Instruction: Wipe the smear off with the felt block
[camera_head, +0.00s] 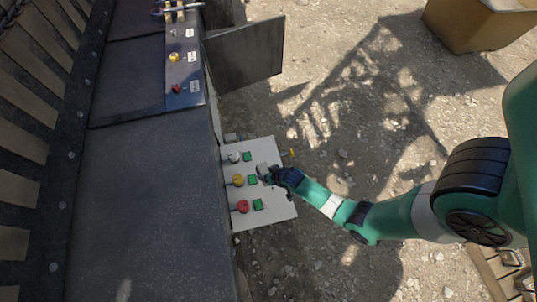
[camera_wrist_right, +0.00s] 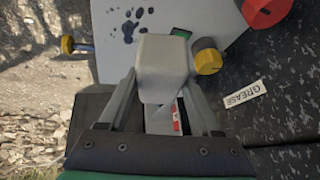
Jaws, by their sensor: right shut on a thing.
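My right gripper (camera_head: 269,176) is shut on a light grey felt block (camera_head: 262,169), over the white panel (camera_head: 280,208). In the right wrist view, the felt block (camera_wrist_right: 166,66) sits between the two fingers of the gripper (camera_wrist_right: 165,90). The smear (camera_wrist_right: 131,24) shows there as a group of dark spots on the panel, just beyond the block and a little to its left. I cannot tell whether the block touches the panel. I cannot make out the smear in the head view. My left gripper is out of view.
A dark tank (camera_head: 150,190) lies left. Gravelly ground is at right.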

